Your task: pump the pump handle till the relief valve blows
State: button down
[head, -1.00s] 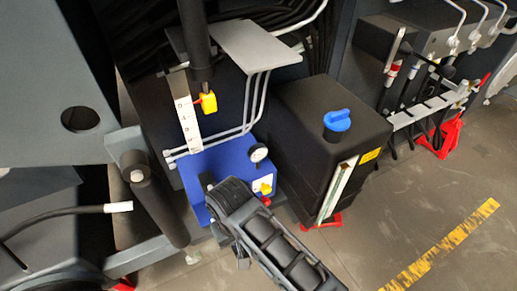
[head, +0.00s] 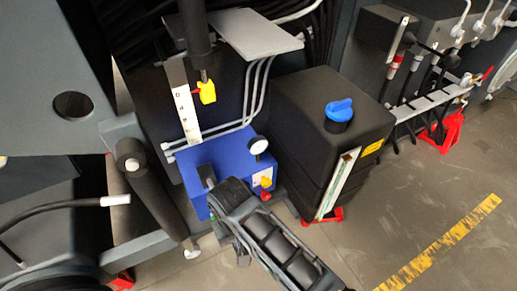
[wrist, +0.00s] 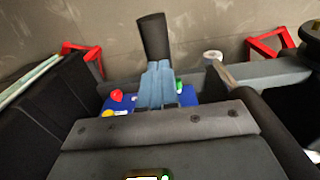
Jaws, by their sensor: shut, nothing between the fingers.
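A blue pump block (head: 222,153) sits low in the middle of the head view, with a round white gauge (head: 258,146), a yellow knob (head: 266,182) and a red knob (head: 266,196). A dark stub (head: 207,176), seemingly the pump handle, stands beside my arm. In the wrist view a black cylindrical handle (wrist: 152,38) rises just beyond the fingertips of my gripper (wrist: 158,68). The fingers are shut and empty. I cannot tell whether they touch the handle. Which part is the relief valve is unclear, and my arm hides part of the pump in the head view.
A black tank (head: 325,145) with a blue cap (head: 339,110) stands right of the pump. A hanging dark rod carries a yellow piece (head: 207,92) by a white scale (head: 184,112). A black cylinder (head: 152,200) is at left. Floor at lower right is clear.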

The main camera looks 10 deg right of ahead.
notch_tip(320, 180, down, 2)
jog(key=shift+w+f+b, duration=0.1)
jog(key=shift+b, duration=0.4)
notch_tip(320, 180, up, 7)
jog(key=p, duration=0.3)
jog(key=shift+f+p, duration=0.15)
jog(key=shift+p, duration=0.15)
jog(key=shift+r, duration=0.55)
jog(key=shift+r, duration=0.15)
notch_tip(320, 180, up, 7)
jog(key=s+d+f+m+t+y+b, duration=0.1)
jog(key=s+d+f+t+y, duration=0.2)
jog(key=s, duration=0.4)
jog(key=s+d+f+m+t+y, duration=0.1)
jog(key=s+d+f+m+t, duration=0.2)
jog(key=s, duration=0.5)
jog(key=s+d+r+t+h, duration=0.2)
jog(key=s+d+r+t, duration=0.2)
jog(key=s+d+r, duration=0.3)
jog(key=s+d+r+t+h, duration=0.2)
jog(key=s+d+r+t, duration=0.3)
jog(key=s+d+r, duration=0.3)
notch_tip(320, 180, up, 5)
jog(key=shift+s+f+n, duration=0.1)
jog(key=shift+s+n, duration=0.3)
jog(key=shift+s, duration=0.15)
